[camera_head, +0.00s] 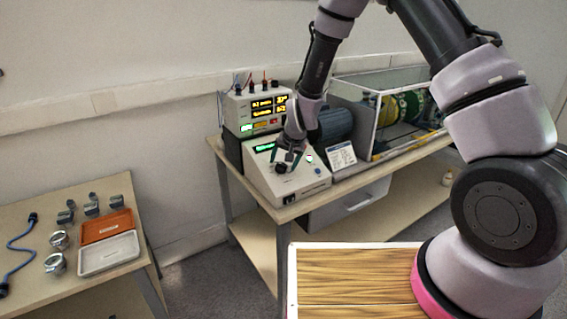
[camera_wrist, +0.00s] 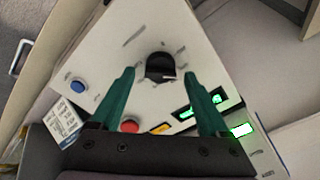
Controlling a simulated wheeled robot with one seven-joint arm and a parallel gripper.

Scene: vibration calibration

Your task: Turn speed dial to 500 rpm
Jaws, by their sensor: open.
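The speed dial is a round black knob (camera_wrist: 160,67) on the sloped face of a pale control box (camera_head: 288,187). In the wrist view it lies between and just beyond my two green fingertips, with a light pointer line on it. My gripper (camera_wrist: 161,75) is open, with a finger on each side of the dial and a gap to it on both sides. In the head view my gripper (camera_head: 287,163) is over the box face at the dial (camera_head: 281,168). A green-lit display (camera_wrist: 201,103) is on the box; its digits are not readable.
The box has a blue button (camera_wrist: 78,86) and a red button (camera_wrist: 130,125). A readout unit (camera_head: 257,108) stands behind it. A small sign (camera_head: 341,156) and a glass-walled rig (camera_head: 395,125) stand to the right. A side table (camera_head: 100,283) with sensors and trays is at left.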

